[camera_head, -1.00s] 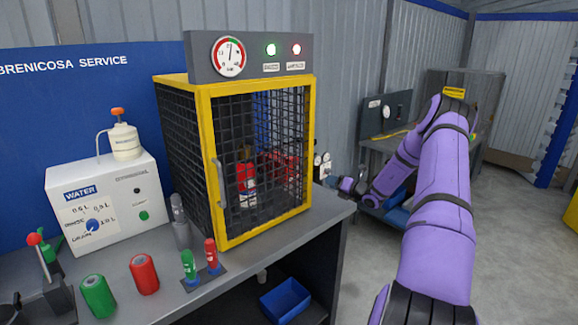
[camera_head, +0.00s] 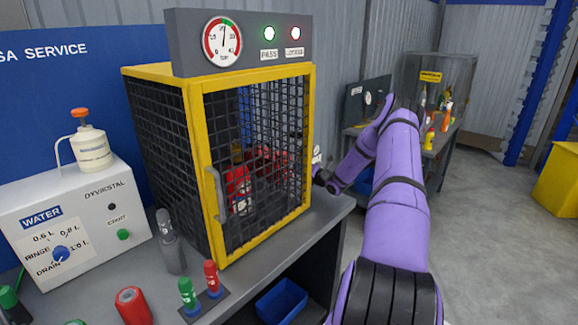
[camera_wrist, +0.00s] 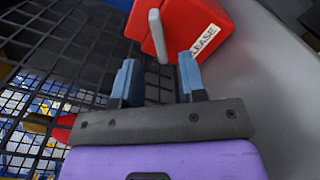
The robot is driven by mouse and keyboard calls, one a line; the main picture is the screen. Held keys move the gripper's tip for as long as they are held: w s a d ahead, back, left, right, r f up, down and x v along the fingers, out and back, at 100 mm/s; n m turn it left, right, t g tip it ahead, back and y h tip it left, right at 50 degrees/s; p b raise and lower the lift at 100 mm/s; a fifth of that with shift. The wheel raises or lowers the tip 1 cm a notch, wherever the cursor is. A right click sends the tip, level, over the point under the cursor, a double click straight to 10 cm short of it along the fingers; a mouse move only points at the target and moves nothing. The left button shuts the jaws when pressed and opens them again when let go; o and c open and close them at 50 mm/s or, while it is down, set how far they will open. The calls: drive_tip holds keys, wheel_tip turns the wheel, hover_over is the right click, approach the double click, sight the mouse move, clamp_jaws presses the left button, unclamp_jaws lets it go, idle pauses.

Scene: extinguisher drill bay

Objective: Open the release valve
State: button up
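The release valve shows in the wrist view as a red block (camera_wrist: 183,22) with a white label whose visible letters end in "LEASE". A light grey lever (camera_wrist: 158,36) stands out from it. My gripper (camera_wrist: 159,80) is open, its two blue-grey fingers apart, with the lever's lower end just beyond and between them. I see no contact with the lever. In the head view my purple arm reaches behind the right side of the yellow-framed mesh cage (camera_head: 200,150), and the fingers are hidden there.
The cage holds a red extinguisher (camera_head: 238,188); its mesh runs close to my gripper's left. A gauge panel (camera_head: 188,45) with green and red lights tops it. A water unit (camera_head: 80,215) stands left. A workbench (camera_head: 440,150) stands behind my arm. Open floor lies right.

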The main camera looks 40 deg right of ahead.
drive_tip(key=shift+w+a, duration=0.2)
drive_tip(key=shift+w, duration=2.9)
clamp_jaws()
